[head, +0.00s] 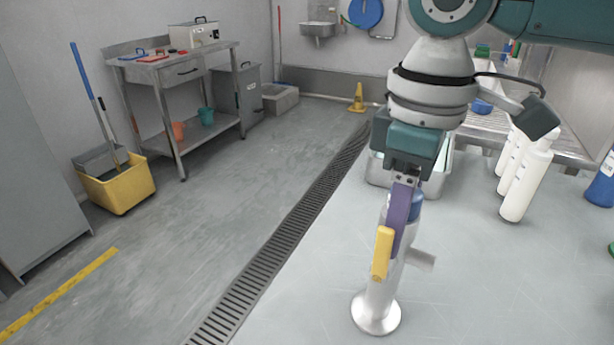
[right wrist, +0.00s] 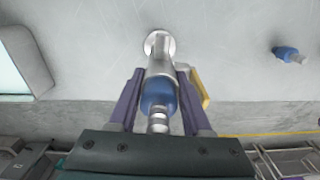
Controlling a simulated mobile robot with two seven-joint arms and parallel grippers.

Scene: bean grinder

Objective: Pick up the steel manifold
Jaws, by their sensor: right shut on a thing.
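The steel manifold (head: 380,296) is a silver pipe with a round base flange, a side stub, a blue band and a yellow handle. It stands roughly upright at the near part of the grey worktop (head: 470,290). My right gripper (head: 402,205) reaches down from above, its purple fingers shut around the manifold's upper part. In the right wrist view the manifold (right wrist: 160,68) lies between both fingers, with the blue band (right wrist: 158,95) nearest the palm. I cannot tell whether the flange touches the worktop. My left gripper is not in view.
Several white bottles (head: 526,180) stand on the worktop to the right, with a blue item (head: 601,185) beyond them. A pale tray (head: 378,172) sits behind my gripper. The right wrist view shows another small blue-and-silver part (right wrist: 288,54). The worktop's left edge borders a floor drain (head: 290,235).

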